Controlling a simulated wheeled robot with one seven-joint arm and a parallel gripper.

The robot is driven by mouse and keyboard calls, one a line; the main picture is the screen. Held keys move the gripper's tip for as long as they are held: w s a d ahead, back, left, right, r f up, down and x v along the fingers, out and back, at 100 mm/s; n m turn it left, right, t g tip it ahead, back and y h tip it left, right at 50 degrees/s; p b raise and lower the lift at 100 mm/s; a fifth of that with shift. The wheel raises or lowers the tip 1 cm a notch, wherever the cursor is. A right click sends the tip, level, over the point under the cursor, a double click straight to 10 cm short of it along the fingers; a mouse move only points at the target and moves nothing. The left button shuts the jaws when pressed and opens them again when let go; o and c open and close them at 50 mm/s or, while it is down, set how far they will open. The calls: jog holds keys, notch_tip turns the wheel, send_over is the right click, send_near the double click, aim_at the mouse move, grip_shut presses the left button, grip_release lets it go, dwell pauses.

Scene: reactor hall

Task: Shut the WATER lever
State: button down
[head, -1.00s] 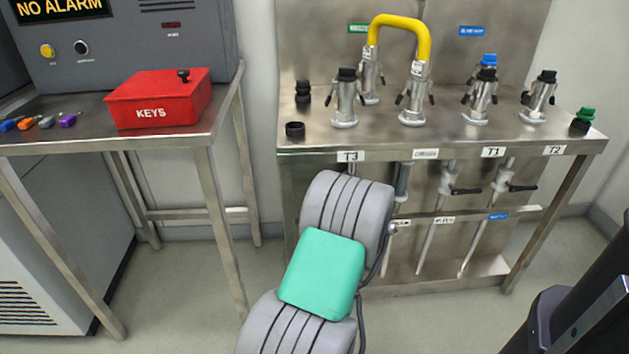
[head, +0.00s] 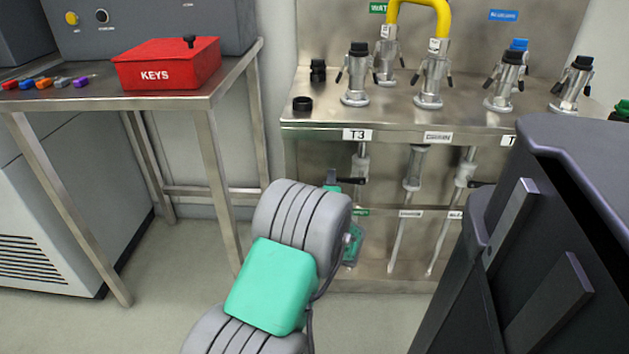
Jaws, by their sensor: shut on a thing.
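The WATER lever (head: 350,181) is a small black handle on the left pipe under the T3 label, above a green tag (head: 360,212). It lies roughly level, across the upright pipe. My gripper (head: 333,184) is at the lever's left end, shut on it; the jaws are small in the picture and largely hidden behind my grey arm, so the exact grip is unclear. A teal part of my arm's end (head: 352,246) shows just below.
The steel bench (head: 440,120) carries several fittings and a yellow hose (head: 420,4) above the lever. Two other pipes stand to the right, one with a black lever (head: 480,184). A table with a red KEYS box (head: 168,64) stands left. Clear floor lies between.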

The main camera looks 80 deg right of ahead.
jog(key=shift+f, duration=0.2)
dwell(0.3)
jog(key=c, duration=1.4)
grip_release()
jog(key=shift+o, duration=0.2)
jog(key=s+a, duration=0.1)
jog(key=a, duration=0.6)
jog(key=shift+a+p, duration=0.4)
jog(key=shift+s, duration=0.1)
